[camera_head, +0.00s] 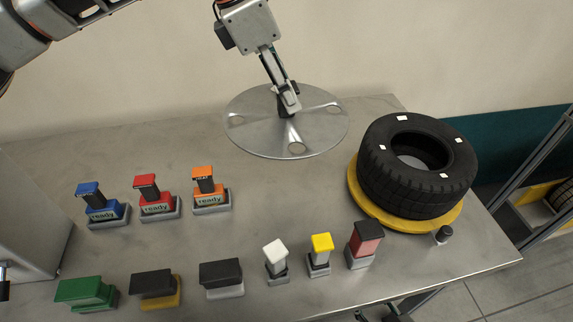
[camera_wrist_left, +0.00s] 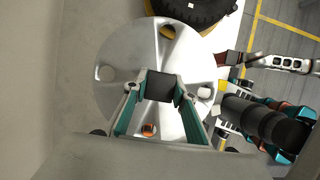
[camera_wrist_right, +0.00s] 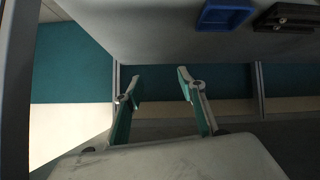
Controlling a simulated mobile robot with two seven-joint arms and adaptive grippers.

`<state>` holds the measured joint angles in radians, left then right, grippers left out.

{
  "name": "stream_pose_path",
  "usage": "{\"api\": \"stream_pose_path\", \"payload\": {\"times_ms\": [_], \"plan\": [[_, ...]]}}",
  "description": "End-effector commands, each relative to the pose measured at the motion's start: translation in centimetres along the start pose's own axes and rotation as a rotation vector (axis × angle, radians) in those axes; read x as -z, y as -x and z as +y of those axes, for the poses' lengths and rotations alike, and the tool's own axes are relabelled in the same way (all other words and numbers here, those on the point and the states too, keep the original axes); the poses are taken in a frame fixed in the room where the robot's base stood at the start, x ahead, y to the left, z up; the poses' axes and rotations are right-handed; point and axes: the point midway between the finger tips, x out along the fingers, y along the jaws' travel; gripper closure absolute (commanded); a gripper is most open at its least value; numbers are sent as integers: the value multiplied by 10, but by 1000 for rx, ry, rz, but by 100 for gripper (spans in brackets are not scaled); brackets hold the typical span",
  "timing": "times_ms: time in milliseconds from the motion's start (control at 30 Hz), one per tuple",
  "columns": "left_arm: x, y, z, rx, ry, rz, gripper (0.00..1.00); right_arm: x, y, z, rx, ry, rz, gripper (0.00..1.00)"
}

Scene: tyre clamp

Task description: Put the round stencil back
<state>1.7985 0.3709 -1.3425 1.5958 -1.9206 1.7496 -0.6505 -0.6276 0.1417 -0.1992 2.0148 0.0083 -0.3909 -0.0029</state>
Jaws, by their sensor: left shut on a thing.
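The round stencil (camera_head: 250,130) is a shiny metal disc with several round holes and a black block handle (camera_wrist_left: 160,86) at its middle. My left gripper (camera_head: 289,103) is shut on that handle from above. The disc hangs roughly level over the back middle of the table, apparently clear of its top. In the left wrist view the disc (camera_wrist_left: 112,50) lies beyond the fingers, with orange and yellow things showing through its holes. My right gripper (camera_wrist_right: 158,82) is open and empty below the table level in the right wrist view.
A black tyre (camera_head: 400,185) with white patches lies on a yellow round base (camera_head: 385,218) at right, beside a small black knob (camera_head: 444,233). Blue (camera_head: 95,200), red (camera_head: 150,190) and orange (camera_head: 205,185) stamps stand at left. Several pads and blocks line the front edge.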

Motion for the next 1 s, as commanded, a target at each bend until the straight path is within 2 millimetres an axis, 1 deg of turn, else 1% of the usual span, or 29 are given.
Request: {"api": "stream_pose_path", "payload": {"times_ms": [67,167,267,433,600,700,800,1000], "plan": [[0,1,0,-1,-1,-1,100,2,0,0,-1,0,2,60],[3,-7,0,2,0,0,100,1,-1,0,-1,-1,2,60],[11,-25,0,4,-1,0,100,-2,-1,-1,0,-1,-2,60],[27,-64,-1,6,0,0,100,-9,0,-3,2,1,-11,60],[42,-102,-1,6,1,0,100,-10,0,-3,1,4,-10,60],[50,-121,-1,5,1,-1,100,-10,-1,-2,-1,6,-9,60],[56,-135,0,3,0,-1,100,-10,-3,0,-4,8,-9,60],[61,-147,0,0,-1,-1,100,-5,-7,3,-8,12,0,60]]}}
